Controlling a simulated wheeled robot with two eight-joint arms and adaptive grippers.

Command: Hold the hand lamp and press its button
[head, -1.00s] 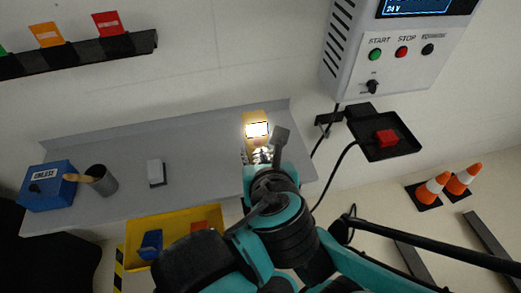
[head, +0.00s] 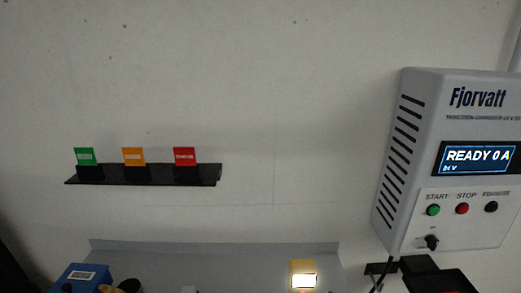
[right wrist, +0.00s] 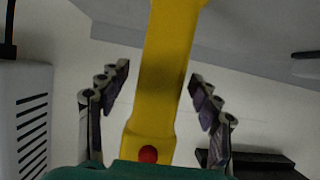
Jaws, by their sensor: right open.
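The yellow hand lamp (head: 303,265) stands at the bottom edge of the head view, its light panel glowing white. In the right wrist view the lamp's yellow handle (right wrist: 165,75) runs from the top edge down toward the wrist. A round red button (right wrist: 148,154) is at its near end. My right gripper (right wrist: 159,76) is open, with one finger on each side of the handle. Gaps show between both fingers and the handle. The lower part of the lamp is cut off in the head view. My left gripper is in neither view.
The grey bench (head: 220,262) carries a blue box (head: 82,275) at left. A black wall rail (head: 150,176) holds green, orange and red tags. A wall-mounted charger unit (head: 455,165), reading READY 0 A, is at right, with a black tray (head: 440,280) below.

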